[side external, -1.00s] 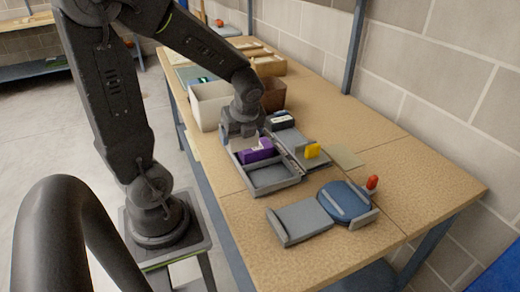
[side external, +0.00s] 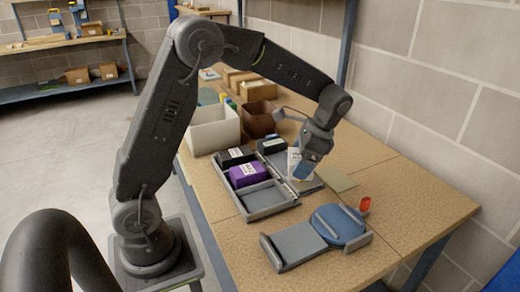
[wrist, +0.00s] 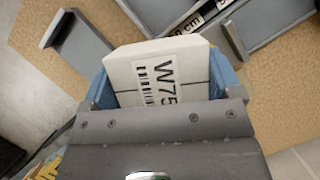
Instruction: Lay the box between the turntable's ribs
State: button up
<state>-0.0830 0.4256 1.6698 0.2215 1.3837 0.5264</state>
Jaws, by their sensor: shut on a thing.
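A white box (wrist: 160,75) with a barcode and a "W75" label is in my gripper (wrist: 165,85), with a blue finger on each side of it. In the side external view the box (side external: 293,161) hangs from my gripper (side external: 306,166) above the grey slide unit behind the turntable. The turntable (side external: 334,219) is a blue disc with raised grey ribs, at the front right of the bench. The space between its ribs looks empty. My gripper and the box are apart from it, behind and to its left.
A grey plate with a raised edge (side external: 292,246) lies left of the turntable, and a red piece (side external: 365,205) stands behind it. A divided grey tray (side external: 270,205) holds a purple box (side external: 247,174) and a black box (side external: 234,157). A white bin (side external: 212,129) stands farther back.

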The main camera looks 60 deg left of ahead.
aim_at(334, 223)
jog(key=w+d+f+n+h, duration=0.1)
jog(key=w+d+n, duration=0.15)
jog(key=d, duration=0.35)
jog(key=w+d+f+n+h, duration=0.1)
jog(key=w+d+n, duration=0.1)
jog(key=d+n, duration=0.3)
jog(key=shift+m, duration=0.75)
jog(key=shift+w+d+f, duration=0.1)
jog(key=shift+d+f, duration=0.1)
jog(key=shift+f, duration=0.85)
jog(key=shift+s+d+f, duration=0.1)
jog(key=shift+d+f, duration=0.1)
jog(key=shift+f, duration=0.85)
jog(key=shift+w+d+f, duration=0.1)
jog(key=shift+d+f, duration=0.1)
jog(key=shift+f, duration=0.85)
jog(key=shift+f+g, duration=0.3)
jog(key=shift+f, duration=0.05)
jog(key=o, duration=0.8)
jog(key=v, duration=1.4)
jog(key=shift+a, duration=0.1)
